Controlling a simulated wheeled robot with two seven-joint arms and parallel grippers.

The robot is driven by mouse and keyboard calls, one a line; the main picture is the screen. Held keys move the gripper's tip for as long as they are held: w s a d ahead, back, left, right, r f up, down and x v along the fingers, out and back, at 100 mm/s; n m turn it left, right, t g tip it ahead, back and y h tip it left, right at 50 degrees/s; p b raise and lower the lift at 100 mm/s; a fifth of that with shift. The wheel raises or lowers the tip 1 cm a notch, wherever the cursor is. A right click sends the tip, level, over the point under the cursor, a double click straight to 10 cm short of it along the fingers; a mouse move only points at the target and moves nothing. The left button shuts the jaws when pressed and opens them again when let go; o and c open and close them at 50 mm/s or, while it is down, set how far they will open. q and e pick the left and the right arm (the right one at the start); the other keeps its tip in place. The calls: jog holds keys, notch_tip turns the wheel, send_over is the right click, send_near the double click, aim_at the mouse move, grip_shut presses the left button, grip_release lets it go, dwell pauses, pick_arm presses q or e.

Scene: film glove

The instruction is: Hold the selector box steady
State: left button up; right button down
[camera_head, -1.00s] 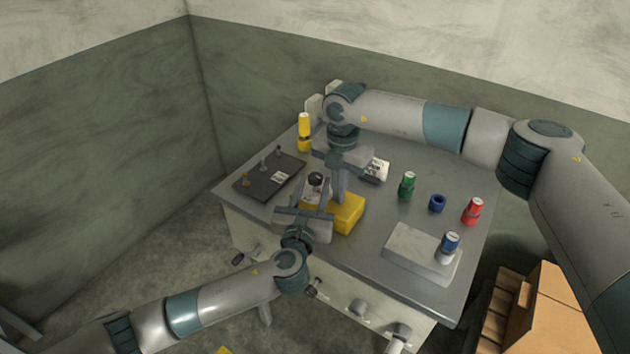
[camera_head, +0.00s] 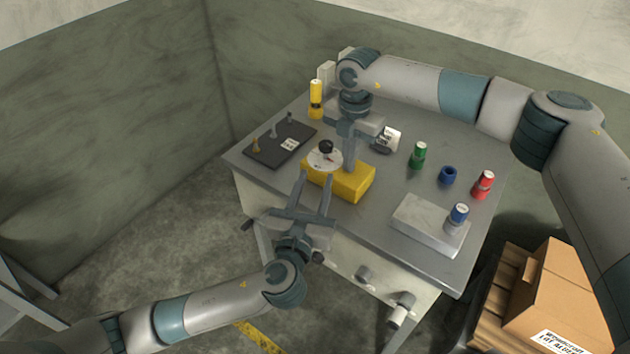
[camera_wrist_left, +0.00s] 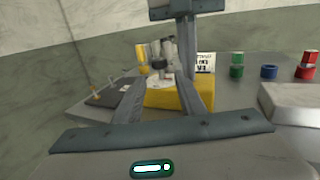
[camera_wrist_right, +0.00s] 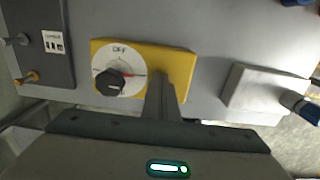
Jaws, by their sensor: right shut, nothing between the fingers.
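The selector box is a yellow block (camera_head: 350,186) near the table's front left. Its white dial (camera_head: 323,160) carries a black knob (camera_head: 326,146). In the right wrist view the dial reads OFF (camera_wrist_right: 119,50) above the knob, with a red mark beside it. My right gripper (camera_head: 350,168) points down, shut and empty, its tips at the box's top beside the dial. I cannot tell whether they press on it. My left gripper (camera_head: 314,178) is open and empty, its fingers spread in front of the box's dial end. The box (camera_wrist_left: 180,97) also shows beyond them in the left wrist view.
A dark switch panel (camera_head: 270,150) lies left and a yellow cylinder (camera_head: 315,98) stands behind. A green cylinder (camera_head: 418,155), blue ring (camera_head: 447,175), red cylinder (camera_head: 483,185) and grey block (camera_head: 420,222) with a blue-topped cylinder (camera_head: 458,215) are right. A carton (camera_head: 555,300) stands beside the table.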

pick_arm(q)
jog(key=shift+w, duration=0.1)
jog(key=shift+w+r+m+h, duration=0.85)
jog(key=shift+w+m+h, duration=0.65)
jog(key=shift+w+h, duration=1)
jog(key=m+g+h, duration=0.7)
send_near(320, 150)
jog(key=shift+w+d+r, duration=0.2)
jog(key=shift+w+r, duration=0.1)
jog(key=shift+w, duration=0.4)
jog(key=shift+s+a+f+g+h, duration=0.1)
jog(key=shift+s+a+g+h, duration=0.1)
jog(key=shift+a+g, duration=0.2)
jog(key=shift+s+a+f+g+h, duration=0.1)
jog(key=shift+s+a+g+h, duration=0.1)
jog(key=shift+a+g, duration=0.15)
jog(key=shift+w+d, duration=0.15)
jog(key=x, duration=1.2)
jog(key=shift+r, duration=0.1)
jog(key=shift+c, duration=0.3)
jog(key=c, duration=0.7)
